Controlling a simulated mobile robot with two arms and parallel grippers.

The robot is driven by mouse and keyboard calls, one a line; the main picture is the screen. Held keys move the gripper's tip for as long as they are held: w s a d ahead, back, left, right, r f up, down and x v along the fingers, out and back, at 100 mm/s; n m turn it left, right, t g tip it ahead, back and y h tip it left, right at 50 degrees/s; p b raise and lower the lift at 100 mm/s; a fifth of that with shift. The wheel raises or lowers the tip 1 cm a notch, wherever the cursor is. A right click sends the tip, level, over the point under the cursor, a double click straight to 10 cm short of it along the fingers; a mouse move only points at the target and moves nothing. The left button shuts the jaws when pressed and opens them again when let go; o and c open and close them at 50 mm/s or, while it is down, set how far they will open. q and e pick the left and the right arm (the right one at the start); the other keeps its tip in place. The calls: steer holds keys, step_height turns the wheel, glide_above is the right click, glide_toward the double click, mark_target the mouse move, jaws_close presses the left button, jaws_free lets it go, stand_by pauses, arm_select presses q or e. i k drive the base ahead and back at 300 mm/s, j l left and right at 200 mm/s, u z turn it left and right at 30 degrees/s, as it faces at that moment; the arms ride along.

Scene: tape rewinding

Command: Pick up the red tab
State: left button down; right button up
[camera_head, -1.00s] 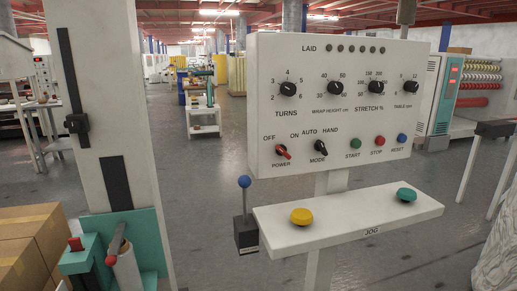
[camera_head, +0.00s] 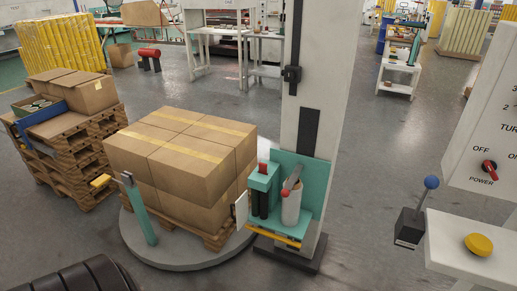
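A small red tab (camera_head: 263,168) stands up from the top of the teal film carriage (camera_head: 310,201) on the wrapping machine's white column. It is right of the stacked boxes. Beside it, a grey lever with a red ball end (camera_head: 285,193) leans across a white film roll (camera_head: 292,208). Neither of my grippers is in view. Nothing is seen touching the red tab.
Brown taped boxes (camera_head: 180,145) sit on a pallet on the round grey turntable (camera_head: 180,262). The control panel (camera_head: 485,130) and jog shelf (camera_head: 470,248) are at the right. Open floor lies between column and panel.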

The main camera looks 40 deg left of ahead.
mark_target(263, 167)
steer(key=j+z, duration=0.45)
steer(key=j, duration=3.45)
steer(key=k+l+u, duration=0.1)
steer(key=l+u, duration=0.2)
